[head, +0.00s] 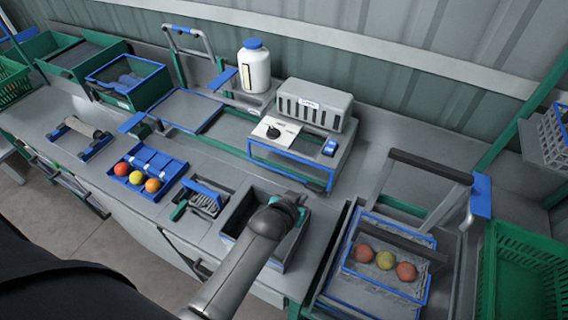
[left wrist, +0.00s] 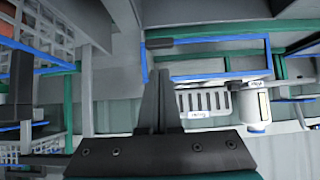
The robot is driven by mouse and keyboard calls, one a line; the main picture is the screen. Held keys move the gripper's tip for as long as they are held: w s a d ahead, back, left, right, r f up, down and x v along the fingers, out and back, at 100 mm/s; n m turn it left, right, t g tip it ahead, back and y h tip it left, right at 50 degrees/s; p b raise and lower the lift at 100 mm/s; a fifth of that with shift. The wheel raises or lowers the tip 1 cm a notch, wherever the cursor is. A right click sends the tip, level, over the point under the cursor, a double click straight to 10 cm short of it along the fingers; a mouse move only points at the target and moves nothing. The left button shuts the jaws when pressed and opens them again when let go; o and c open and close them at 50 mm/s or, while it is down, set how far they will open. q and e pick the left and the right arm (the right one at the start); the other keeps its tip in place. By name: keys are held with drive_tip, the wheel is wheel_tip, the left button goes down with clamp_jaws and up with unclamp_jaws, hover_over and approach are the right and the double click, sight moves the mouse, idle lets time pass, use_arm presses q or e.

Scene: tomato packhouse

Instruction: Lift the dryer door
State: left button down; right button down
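The dryer appears to be the grey machine with dark vent slots (head: 308,106) and a dial, at the middle of the bench. A blue-framed panel (head: 292,167) closes its front and looks like the door, down. In the left wrist view, upside down, the vent slots (left wrist: 202,101) show beyond the fingers. My left gripper (head: 298,200) is in front of the dryer, over a grey bin, apart from the panel. In the left wrist view its fingers (left wrist: 160,95) stand together with nothing between them. My right gripper is in neither view.
A white bottle (head: 254,68) stands left of the dryer. A blue tray (head: 130,192) with tomatoes lies at front left. At right, a raised dark handle bar (head: 430,166) stands over a blue-framed tray of tomatoes. A green crate (head: 520,285) is at far right.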

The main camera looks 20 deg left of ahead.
use_arm(q)
drive_tip(key=s, duration=0.3)
drive_tip(key=shift+s, duration=0.3)
idle(0.4)
